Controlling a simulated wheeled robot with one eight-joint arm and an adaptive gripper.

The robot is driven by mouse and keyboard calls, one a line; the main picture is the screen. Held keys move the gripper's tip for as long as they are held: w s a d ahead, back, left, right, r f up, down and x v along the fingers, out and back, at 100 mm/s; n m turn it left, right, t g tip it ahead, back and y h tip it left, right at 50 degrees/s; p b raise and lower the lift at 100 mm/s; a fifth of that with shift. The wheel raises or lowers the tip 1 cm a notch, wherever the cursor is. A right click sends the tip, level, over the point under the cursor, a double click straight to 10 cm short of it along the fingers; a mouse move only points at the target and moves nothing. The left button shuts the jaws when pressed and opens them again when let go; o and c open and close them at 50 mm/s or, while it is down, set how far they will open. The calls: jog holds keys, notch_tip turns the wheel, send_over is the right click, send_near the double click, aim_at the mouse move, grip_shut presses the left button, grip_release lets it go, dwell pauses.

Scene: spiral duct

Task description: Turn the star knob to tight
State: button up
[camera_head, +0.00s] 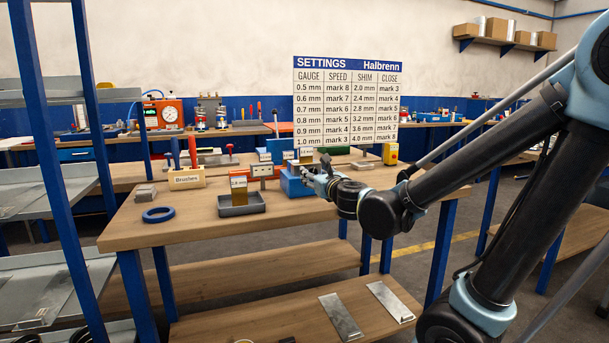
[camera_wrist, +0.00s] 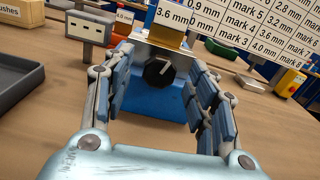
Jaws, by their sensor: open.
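The star knob (camera_wrist: 159,72) is black and round with a pale pointer line. In the wrist view it sits on the front of a blue block-like device (camera_wrist: 158,103) with a metal plate. My gripper (camera_wrist: 160,90) is open, with its two blue-padded fingers to the left and right of the knob and a gap on each side. Whether the fingertips reach past the knob is hard to tell. In the head view my gripper (camera_head: 318,183) is at the blue device (camera_head: 293,185) on the workbench, and it hides the knob. A tag reading 3.6 mm (camera_wrist: 173,16) stands above the knob.
A settings board (camera_head: 347,102) stands behind the device. A grey tray (camera_head: 241,205), a blue ring (camera_head: 158,214) and a Brushes box (camera_head: 187,179) are to the left. A small grey block on a post (camera_wrist: 90,28) stands near the left finger. The bench (camera_head: 200,228) is clear in front.

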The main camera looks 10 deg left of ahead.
jog(key=shift+w+a, duration=0.35)
jog(key=shift+w, duration=0.3)
jog(key=shift+c, duration=0.4)
